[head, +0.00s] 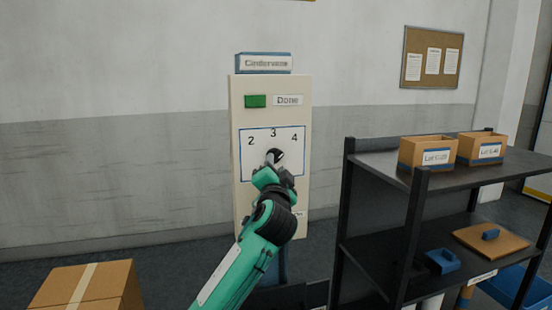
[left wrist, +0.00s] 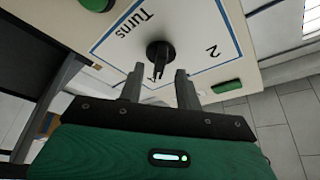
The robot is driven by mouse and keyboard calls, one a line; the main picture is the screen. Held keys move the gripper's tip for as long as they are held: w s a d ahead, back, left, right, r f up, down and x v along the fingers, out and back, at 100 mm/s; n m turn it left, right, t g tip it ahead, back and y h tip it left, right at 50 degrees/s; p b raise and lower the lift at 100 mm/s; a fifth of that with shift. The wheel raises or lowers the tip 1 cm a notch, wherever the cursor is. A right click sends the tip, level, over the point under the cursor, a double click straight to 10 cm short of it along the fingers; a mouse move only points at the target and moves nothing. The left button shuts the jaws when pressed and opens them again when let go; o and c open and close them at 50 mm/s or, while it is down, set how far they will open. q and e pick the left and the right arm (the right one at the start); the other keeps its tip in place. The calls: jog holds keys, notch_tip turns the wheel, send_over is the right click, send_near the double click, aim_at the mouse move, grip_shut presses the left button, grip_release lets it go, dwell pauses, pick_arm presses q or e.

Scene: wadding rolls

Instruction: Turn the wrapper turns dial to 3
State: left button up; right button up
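The dial (head: 278,154) is a dark round knob on a cream panel (head: 237,120), inside a blue-outlined plate marked 2, 3 and 4. In the left wrist view the black dial (left wrist: 158,49) has a narrow grip and sits near the word "Turns" and the number 2. My left gripper (head: 273,164) is at the dial and partly hides it. In the left wrist view its two fingers (left wrist: 159,72) are open, with the dial's grip between them in the picture and gaps on both sides. Which number the dial points to is unclear. My right gripper is not in view.
A green button (head: 256,101) beside a "Done" label is above the dial plate. A dark shelf (head: 450,172) with labelled boxes (head: 425,152) stands to the right. A cardboard box (head: 60,288) is at the lower left. The wall left of the panel is clear.

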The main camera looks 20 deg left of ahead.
aim_at(278, 154)
pick_arm(q)
jog(key=shift+x, duration=1.15)
